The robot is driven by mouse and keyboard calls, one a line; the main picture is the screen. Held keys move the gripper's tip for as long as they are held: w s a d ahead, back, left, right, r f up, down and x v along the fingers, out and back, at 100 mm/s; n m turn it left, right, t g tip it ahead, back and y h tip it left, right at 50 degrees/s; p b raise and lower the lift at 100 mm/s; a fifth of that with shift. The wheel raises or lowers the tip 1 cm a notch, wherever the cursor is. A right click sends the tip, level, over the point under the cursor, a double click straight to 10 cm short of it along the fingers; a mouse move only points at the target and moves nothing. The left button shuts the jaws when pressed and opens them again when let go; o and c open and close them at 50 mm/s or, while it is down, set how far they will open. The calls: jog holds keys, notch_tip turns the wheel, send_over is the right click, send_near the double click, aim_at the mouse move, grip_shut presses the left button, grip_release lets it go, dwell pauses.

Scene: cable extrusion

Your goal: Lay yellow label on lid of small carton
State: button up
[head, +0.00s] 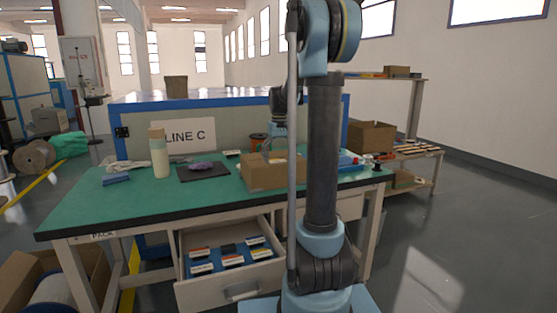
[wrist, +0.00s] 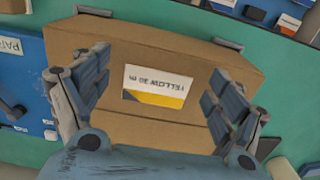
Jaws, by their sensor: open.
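The small carton (head: 262,174) stands on the green bench top, partly behind my arm in the head view. In the wrist view the carton (wrist: 90,42) fills the middle, with its brown lid facing me. The yellow label (wrist: 156,87), white with a yellow corner and the print "YELLOW 30 m", lies on the carton's lid, slightly tilted. My gripper (wrist: 152,98) is open above the carton, one finger on each side of the label and apart from it. The gripper in the head view (head: 273,140) is partly hidden by my arm.
An open drawer (head: 228,262) below the bench holds several labelled small packs.

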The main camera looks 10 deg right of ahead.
notch_tip(320, 180, up, 12)
dwell(0.6)
jog(key=shift+f, duration=0.1)
dwell(0.4)
jog(key=s+f, duration=0.8)
jog(key=s, duration=0.4)
jog(key=s+f+m+t, duration=0.1)
jog(key=s+f, duration=0.7)
jog(key=s, duration=0.4)
jog(key=s+f+m+t, duration=0.1)
jog(key=s+f, duration=0.8)
jog(key=s, duration=0.4)
